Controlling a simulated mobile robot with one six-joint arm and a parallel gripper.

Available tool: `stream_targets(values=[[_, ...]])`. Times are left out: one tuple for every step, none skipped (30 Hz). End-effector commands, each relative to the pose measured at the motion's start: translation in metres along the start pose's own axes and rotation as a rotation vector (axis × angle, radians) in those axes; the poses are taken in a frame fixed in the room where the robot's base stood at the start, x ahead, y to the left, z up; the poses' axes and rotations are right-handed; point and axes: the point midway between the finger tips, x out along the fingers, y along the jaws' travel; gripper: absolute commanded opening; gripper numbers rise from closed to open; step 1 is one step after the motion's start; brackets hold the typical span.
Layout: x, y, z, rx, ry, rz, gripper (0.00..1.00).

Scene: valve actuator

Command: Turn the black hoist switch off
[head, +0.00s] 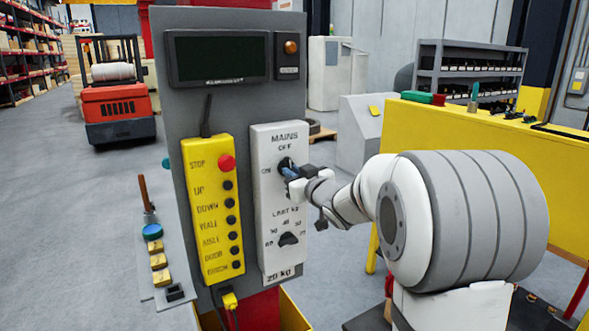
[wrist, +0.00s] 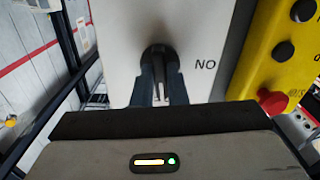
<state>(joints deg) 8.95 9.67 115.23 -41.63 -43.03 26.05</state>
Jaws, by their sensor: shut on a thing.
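The black hoist switch (head: 284,162) is a round knob near the top of a white panel (head: 264,205) marked MAINS, with OFF above the knob and ON to its left. My gripper (head: 291,172) reaches in from the right and is shut on the knob. In the wrist view the switch (wrist: 158,56) sits between the two fingers of my gripper (wrist: 160,88), with upside-down ON lettering beside it. The fingers hide part of the knob, so I cannot tell which mark it points to.
A second black knob (head: 288,239) sits lower on the white panel. A yellow pendant (head: 212,210) with a red stop button (head: 227,162) and several black buttons is close on the left. A dark display (head: 217,55) is above. A yellow bench (head: 480,150) stands at right.

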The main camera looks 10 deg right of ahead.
Motion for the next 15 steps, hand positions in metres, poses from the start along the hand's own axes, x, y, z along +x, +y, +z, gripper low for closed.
stream_targets(values=[[0.0000, 0.0002, -0.0007, 0.023, -0.002, 0.000, 0.00], [0.0000, 0.0002, -0.0006, 0.038, -0.002, 0.000, 0.00], [0.0000, 0.0002, -0.0005, 0.054, -0.001, 0.000, 0.00], [0.0000, 0.0003, -0.0004, 0.066, -0.001, 0.000, 0.00], [0.0000, 0.0003, -0.0003, 0.076, -0.001, 0.000, 0.00], [0.0000, 0.0003, -0.0001, 0.088, -0.001, 0.000, 0.00], [0.0000, 0.0003, 0.0000, 0.096, -0.001, 0.000, 0.00], [0.0000, 0.0004, 0.0001, 0.104, -0.001, 0.001, 0.00], [-0.0001, 0.0004, 0.0003, 0.111, -0.001, 0.001, 0.00], [-0.0001, 0.0004, 0.0004, 0.116, -0.001, 0.001, 0.00], [-0.0001, 0.0004, 0.0005, 0.120, -0.001, 0.001, 0.00], [-0.0001, 0.0004, 0.0006, 0.124, -0.001, 0.001, 0.00], [-0.0001, 0.0005, 0.0007, 0.126, -0.001, 0.001, 0.00], [-0.0001, 0.0005, 0.0008, 0.128, -0.001, 0.001, 0.00], [-0.0001, 0.0005, 0.0009, 0.130, -0.001, 0.001, 0.00]])
